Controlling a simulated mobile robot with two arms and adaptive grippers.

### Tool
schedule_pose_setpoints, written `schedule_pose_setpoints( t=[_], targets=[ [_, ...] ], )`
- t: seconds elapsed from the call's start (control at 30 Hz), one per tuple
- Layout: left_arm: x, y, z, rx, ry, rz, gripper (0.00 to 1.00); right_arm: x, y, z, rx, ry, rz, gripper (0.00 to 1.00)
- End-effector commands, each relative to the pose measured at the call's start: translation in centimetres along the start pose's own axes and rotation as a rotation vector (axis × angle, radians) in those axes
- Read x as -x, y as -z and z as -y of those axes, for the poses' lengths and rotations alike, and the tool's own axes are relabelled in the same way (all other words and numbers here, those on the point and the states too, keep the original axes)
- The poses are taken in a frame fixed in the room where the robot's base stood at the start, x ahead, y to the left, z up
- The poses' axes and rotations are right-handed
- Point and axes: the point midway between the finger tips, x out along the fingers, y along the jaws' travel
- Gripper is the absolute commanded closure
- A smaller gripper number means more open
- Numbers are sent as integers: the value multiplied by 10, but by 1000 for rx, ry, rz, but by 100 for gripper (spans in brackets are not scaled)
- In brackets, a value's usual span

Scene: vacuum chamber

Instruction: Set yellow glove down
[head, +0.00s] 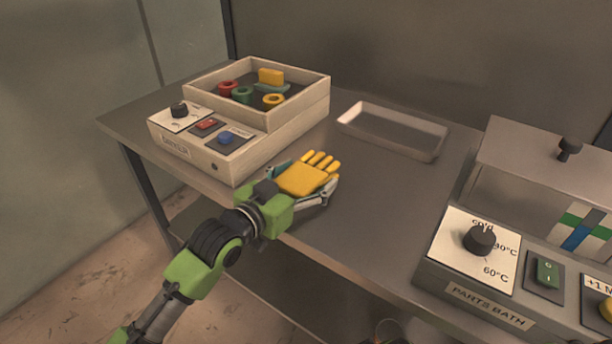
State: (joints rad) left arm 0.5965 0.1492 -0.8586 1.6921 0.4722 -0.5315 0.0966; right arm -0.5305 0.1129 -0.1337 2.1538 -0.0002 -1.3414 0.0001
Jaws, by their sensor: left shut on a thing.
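The yellow glove (301,180) is in my left gripper (320,186), its fingers pointing away from me to the upper right. My left gripper is shut on the glove, over the front part of the grey table (376,199) to the right of the dryer. I cannot tell whether the glove touches the table. The glove hides part of the gripper's fingers. My right gripper is not in view.
A dryer (225,158) with an open box of coloured rings and blocks stands at left. An empty shallow tray (432,151) lies behind the glove. A parts bath (489,320) stands at right. The table between tray and bath is clear.

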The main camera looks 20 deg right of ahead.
Motion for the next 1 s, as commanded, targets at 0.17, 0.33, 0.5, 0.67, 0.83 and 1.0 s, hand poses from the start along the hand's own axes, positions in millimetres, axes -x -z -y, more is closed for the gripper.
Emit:
schedule_pose_setpoints(
  t=[0.17,0.33,0.5,0.67,0.83,1.0],
  targets=[
    [0,-1,0,0,0,1,8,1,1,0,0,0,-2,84],
    [0,-1,0,0,0,1,8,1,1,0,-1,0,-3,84],
    [1,3,0,0,0,0,8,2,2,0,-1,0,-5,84],
    [22,2,1,0,1,1,8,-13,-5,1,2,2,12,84],
    [58,2,1,-1,1,3,8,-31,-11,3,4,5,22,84],
    [92,2,0,0,1,3,8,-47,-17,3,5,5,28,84]
  ],
)
